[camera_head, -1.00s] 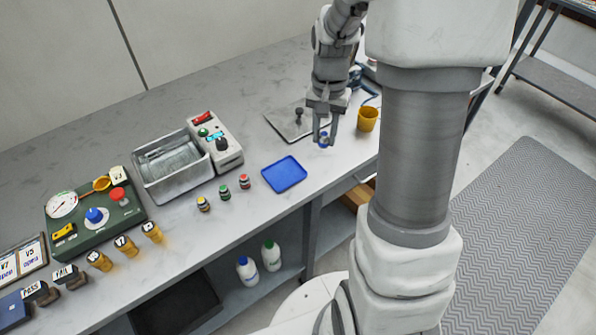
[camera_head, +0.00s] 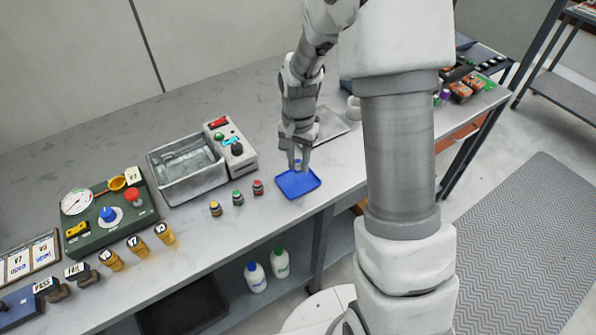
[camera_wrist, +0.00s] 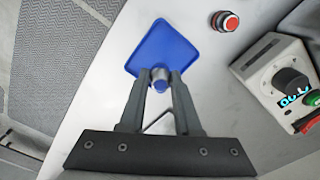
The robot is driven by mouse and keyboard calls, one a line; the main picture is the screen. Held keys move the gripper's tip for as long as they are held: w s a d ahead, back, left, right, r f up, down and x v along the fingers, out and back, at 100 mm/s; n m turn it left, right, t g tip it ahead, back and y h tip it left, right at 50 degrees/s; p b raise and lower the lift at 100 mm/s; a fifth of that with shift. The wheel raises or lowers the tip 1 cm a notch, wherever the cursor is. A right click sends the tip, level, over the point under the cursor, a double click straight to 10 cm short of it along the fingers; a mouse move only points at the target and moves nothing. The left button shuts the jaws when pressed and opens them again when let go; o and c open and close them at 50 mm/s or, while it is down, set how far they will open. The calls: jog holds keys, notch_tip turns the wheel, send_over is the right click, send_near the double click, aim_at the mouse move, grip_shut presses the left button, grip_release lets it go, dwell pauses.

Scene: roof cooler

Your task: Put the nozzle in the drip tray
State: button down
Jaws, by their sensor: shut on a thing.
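The drip tray (camera_head: 297,186) is a shallow blue square tray on the grey bench top. It also shows in the wrist view (camera_wrist: 160,45). My gripper (camera_head: 298,163) points down over the tray's back edge. In the wrist view my gripper (camera_wrist: 160,78) is shut on a small nozzle (camera_wrist: 161,76), a grey metal cylinder with a blue end. In the wrist view the nozzle overlaps the tray's near corner. The gap between nozzle and tray cannot be judged exactly. In the head view the nozzle (camera_head: 298,164) is mostly hidden between the fingers.
Several small capped bottles, one red-topped (camera_head: 258,187), stand left of the tray. A metal basin (camera_head: 187,170) and a control box (camera_head: 231,148) stand behind them. A flat grey plate (camera_head: 331,124) lies behind my gripper. The bench's front edge is close to the tray.

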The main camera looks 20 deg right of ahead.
aim_at(298, 173)
jog(key=shift+f, duration=2.05)
jog(key=shift+f, duration=0.1)
jog(key=c, duration=0.6)
grip_release()
notch_tip(298, 173, up, 12)
jog(key=shift+r+p, duration=0.1)
jog(key=shift+p, duration=0.25)
jog(key=s+r+n+t, duration=0.5)
jog(key=s+r+n, duration=0.2)
jog(key=s+r, duration=0.9)
jog(key=shift+s+n+t, duration=0.3)
jog(key=shift+s, duration=1.9)
